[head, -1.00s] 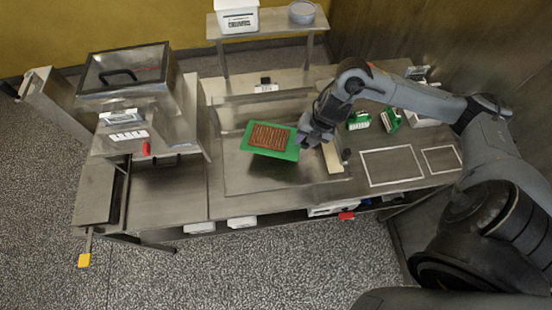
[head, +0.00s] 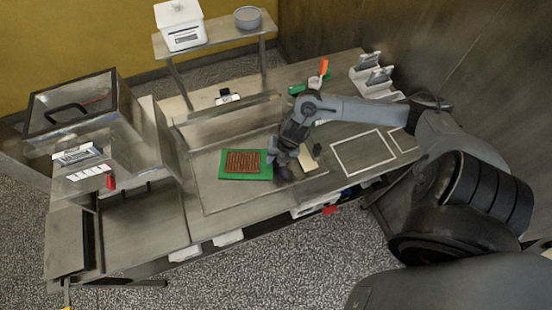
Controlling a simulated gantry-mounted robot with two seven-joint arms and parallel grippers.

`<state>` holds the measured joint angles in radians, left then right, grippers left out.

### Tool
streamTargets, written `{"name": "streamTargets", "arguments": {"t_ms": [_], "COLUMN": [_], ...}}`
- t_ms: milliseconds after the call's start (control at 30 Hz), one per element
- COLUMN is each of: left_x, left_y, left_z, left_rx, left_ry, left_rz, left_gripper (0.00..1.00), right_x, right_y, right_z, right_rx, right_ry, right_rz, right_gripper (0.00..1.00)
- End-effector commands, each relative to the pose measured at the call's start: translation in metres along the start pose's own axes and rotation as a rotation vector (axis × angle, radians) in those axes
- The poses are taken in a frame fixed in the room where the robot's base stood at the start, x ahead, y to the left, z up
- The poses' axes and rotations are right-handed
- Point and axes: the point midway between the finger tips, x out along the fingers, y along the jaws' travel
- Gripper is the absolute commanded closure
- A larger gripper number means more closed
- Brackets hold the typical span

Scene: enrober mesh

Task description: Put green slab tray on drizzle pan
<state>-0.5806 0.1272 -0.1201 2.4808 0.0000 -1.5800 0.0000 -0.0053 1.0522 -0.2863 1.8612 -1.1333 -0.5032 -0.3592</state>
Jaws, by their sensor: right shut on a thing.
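The green slab tray (head: 266,168) carries a brown ridged slab (head: 242,162) and looks level. It is over the drizzle pan (head: 212,196), the wide shallow metal pan in the middle of the bench. I cannot tell whether the tray rests on the pan or hangs just above it. My right gripper (head: 274,165) is shut on the tray's right edge; its fingertips are partly hidden. My left gripper is out of view.
A pale bar (head: 310,158) lies right of the gripper. A white-outlined rectangle (head: 363,152) marks the bench further right. A lidded metal machine (head: 80,107) stands on the left. A raised shelf (head: 215,36) stands behind.

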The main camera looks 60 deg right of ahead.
Motion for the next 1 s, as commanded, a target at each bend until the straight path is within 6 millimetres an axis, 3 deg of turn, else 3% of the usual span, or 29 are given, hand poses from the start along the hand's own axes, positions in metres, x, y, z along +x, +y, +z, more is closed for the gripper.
{"name": "streamTargets", "arguments": {"t_ms": [367, 400, 533, 833, 1000], "left_x": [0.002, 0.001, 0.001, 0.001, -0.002], "left_y": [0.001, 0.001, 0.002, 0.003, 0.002], "left_z": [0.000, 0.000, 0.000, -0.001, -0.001], "left_rx": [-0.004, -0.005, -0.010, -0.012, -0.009], "left_ry": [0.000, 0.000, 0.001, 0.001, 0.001], "left_rz": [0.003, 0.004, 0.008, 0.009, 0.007], "left_gripper": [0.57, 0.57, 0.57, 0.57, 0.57], "right_x": [0.003, 0.002, 0.002, 0.001, -0.009], "right_y": [0.000, -0.001, -0.001, 0.000, 0.000], "right_z": [0.000, 0.000, 0.000, 0.000, 0.001], "right_rx": [0.000, 0.000, 0.000, 0.000, -0.002], "right_ry": [-0.001, -0.001, -0.001, -0.001, -0.002], "right_rz": [0.001, 0.001, 0.001, 0.001, 0.001], "right_gripper": [1.00, 0.62, 0.43, 0.41, 0.41]}}
